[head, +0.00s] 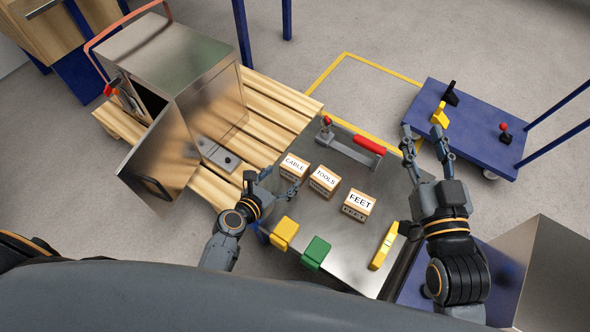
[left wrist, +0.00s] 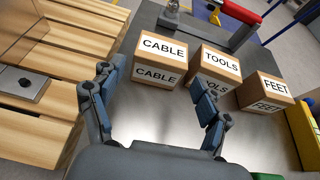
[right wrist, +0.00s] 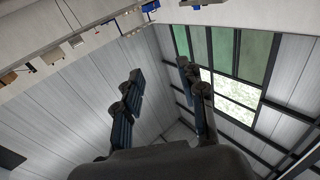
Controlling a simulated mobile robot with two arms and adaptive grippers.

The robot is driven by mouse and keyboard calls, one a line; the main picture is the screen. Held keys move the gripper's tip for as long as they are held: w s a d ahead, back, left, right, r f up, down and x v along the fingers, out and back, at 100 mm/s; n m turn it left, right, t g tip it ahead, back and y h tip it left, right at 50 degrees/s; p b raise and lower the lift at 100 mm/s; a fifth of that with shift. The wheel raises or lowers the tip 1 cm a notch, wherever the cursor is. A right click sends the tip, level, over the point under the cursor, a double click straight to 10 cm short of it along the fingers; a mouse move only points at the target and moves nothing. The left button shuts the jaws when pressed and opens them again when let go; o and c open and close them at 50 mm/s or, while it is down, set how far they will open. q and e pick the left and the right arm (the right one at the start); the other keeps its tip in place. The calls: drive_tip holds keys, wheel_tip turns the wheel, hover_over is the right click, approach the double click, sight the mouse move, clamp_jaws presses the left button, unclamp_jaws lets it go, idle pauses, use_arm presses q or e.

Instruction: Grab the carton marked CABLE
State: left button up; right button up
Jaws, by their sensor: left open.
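The carton marked CABLE (head: 295,166) stands on the grey metal table, leftmost in a row of three small cartons. In the left wrist view the CABLE carton (left wrist: 162,60) is just beyond my left gripper (left wrist: 158,95), between the lines of its two fingers. My left gripper (head: 274,185) is open and empty, close to the near side of the carton. The TOOLS carton (head: 323,181) is directly right of it, and the left wrist's right finger partly covers its front.
The FEET carton (head: 358,204) stands farther right. A yellow block (head: 285,233), a green block (head: 316,252) and a yellow level (head: 384,246) lie near the front. A red-handled tool (head: 350,145) lies behind. A metal machine (head: 180,90) on wooden slats stands left.

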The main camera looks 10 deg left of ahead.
sight(290, 172)
use_arm(q)
drive_tip(key=b+x, duration=0.2)
drive_tip(key=x, duration=0.2)
drive_tip(key=shift+w+d+f, duration=0.2)
drive_tip(key=shift+w, duration=0.3)
drive_tip(key=c, duration=0.9)
use_arm(e)
wheel_tip(290, 172, up, 8)
drive_tip(key=s+t+y, duration=0.1)
drive_tip(key=s+t, duration=0.1)
drive_tip(key=t, duration=0.3)
drive_tip(key=shift+s+a+r+t+y, duration=0.15)
drive_tip(key=shift+s+a+t+y, duration=0.15)
drive_tip(key=shift+y, duration=0.1)
use_arm(q)
drive_tip(key=shift+c, duration=0.3)
